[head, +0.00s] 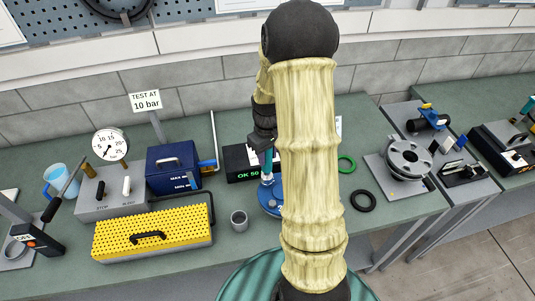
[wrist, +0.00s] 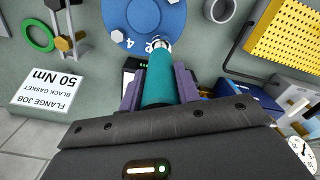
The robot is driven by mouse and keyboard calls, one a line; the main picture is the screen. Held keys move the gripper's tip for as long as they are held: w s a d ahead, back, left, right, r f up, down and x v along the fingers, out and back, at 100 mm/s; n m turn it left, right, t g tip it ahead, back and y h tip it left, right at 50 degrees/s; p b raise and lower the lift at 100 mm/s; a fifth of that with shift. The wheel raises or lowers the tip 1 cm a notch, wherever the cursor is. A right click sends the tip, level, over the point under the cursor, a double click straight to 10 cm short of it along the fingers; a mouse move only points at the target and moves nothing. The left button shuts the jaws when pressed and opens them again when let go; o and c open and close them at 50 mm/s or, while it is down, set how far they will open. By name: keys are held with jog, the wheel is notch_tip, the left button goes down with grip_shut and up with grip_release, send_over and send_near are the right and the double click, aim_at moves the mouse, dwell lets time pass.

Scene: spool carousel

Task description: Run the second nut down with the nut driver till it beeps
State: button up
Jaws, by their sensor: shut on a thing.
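My gripper (wrist: 158,88) is shut on the teal nut driver (wrist: 160,75), which lies between its purple-grey fingers in the wrist view. The driver's metal tip is at the lower rim of the blue flange (wrist: 135,18), beside painted digits. Whether it sits fully on a nut cannot be told. Other hex heads show on the flange, one at the left (wrist: 118,36) and one at the upper right (wrist: 172,3). In the head view my arm hides much of the flange (head: 268,200) and most of the driver (head: 267,165).
A black box (head: 240,164) shows a green "OK 50". A grey cup (head: 239,221), a yellow perforated cover (head: 150,232), a green ring (head: 346,163) and a black ring (head: 363,201) are nearby.

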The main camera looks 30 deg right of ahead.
jog(key=shift+w+r+p, duration=0.1)
jog(key=shift+r+p, duration=0.35)
jog(key=shift+r, duration=0.05)
jog(key=shift+r+p, duration=2.3)
jog(key=shift+r, duration=0.7)
jog(key=shift+f, duration=0.1)
